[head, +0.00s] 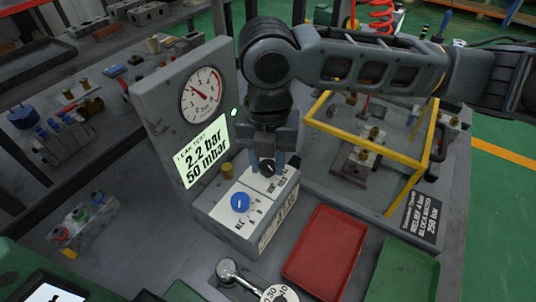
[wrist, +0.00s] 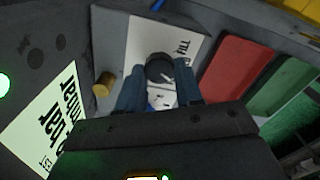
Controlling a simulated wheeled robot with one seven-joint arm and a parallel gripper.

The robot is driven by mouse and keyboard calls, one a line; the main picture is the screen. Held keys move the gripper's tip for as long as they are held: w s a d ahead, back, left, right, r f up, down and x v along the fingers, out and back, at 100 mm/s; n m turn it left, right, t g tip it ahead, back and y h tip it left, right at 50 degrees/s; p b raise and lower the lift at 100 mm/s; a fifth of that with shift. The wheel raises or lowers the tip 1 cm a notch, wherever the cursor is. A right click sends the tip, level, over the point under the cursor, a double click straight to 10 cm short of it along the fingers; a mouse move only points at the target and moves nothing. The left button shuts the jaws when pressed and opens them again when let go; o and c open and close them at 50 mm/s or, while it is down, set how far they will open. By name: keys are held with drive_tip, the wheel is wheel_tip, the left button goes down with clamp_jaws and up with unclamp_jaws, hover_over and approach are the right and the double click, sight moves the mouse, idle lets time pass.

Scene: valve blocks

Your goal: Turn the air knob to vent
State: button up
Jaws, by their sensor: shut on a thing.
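A grey valve block (head: 228,228) with a white label plate carries a black round knob (head: 267,170) at its back right and a blue knob (head: 240,202) at its front left. My gripper (head: 267,160) points down over the black knob, its two blue fingers on either side of it. In the wrist view my gripper (wrist: 161,84) is shut on this black knob (wrist: 159,68), which bears a white pointer mark. The lettering beside the knobs is too small or partly hidden, so I cannot read which position the pointer faces.
A panel with a round dial (head: 201,95) and a lit screen (head: 203,151) reading 2.2 bar and 50 mbar stands behind the block. A brass fitting (head: 227,171) is beside it. A red tray (head: 322,247), a green tray (head: 403,268) and a yellow frame (head: 372,108) lie to the right.

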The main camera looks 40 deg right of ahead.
sight(268, 165)
drive_tip(key=m+p, duration=0.1)
drive_tip(key=m, duration=0.2)
drive_tip(key=shift+m, duration=0.3)
drive_tip(key=shift+w, duration=0.1)
idle(0.4)
drive_tip(key=o, duration=1)
drive_tip(key=shift+o, duration=0.2)
drive_tip(key=shift+r, duration=0.1)
wheel_tip(268, 165, up, 8)
drive_tip(key=shift+f, duration=0.2)
